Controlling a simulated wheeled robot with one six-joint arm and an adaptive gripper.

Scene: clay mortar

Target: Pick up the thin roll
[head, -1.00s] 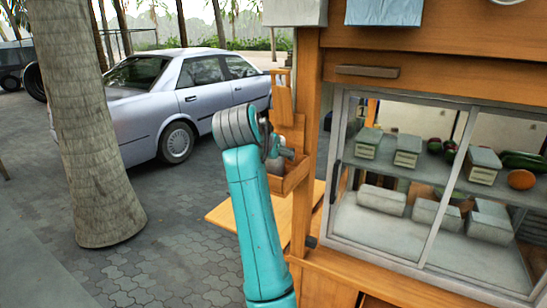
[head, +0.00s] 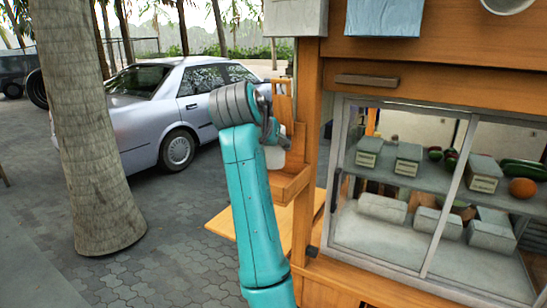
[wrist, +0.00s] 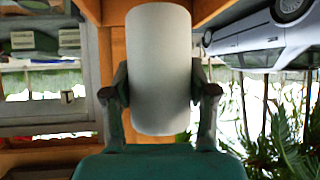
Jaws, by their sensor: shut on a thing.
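A white roll (wrist: 159,60) with rounded corners fills the middle of the wrist view. My gripper (wrist: 160,92) is shut on it, with one dark finger on each side. In the head view the white roll (head: 274,158) shows only in part, behind my teal arm. There my gripper (head: 277,143) is at the left side of the wooden stall, just above a small wooden holder (head: 291,187). Most of the fingers are hidden by my wrist. No second roll is visible to compare thickness.
A wooden stall post (head: 304,130) stands close to the right of my gripper. A glass cabinet (head: 440,190) with boxes and produce is further right. A wooden side shelf (head: 222,222) lies below. A tree trunk (head: 85,130) and a silver car (head: 170,105) are left.

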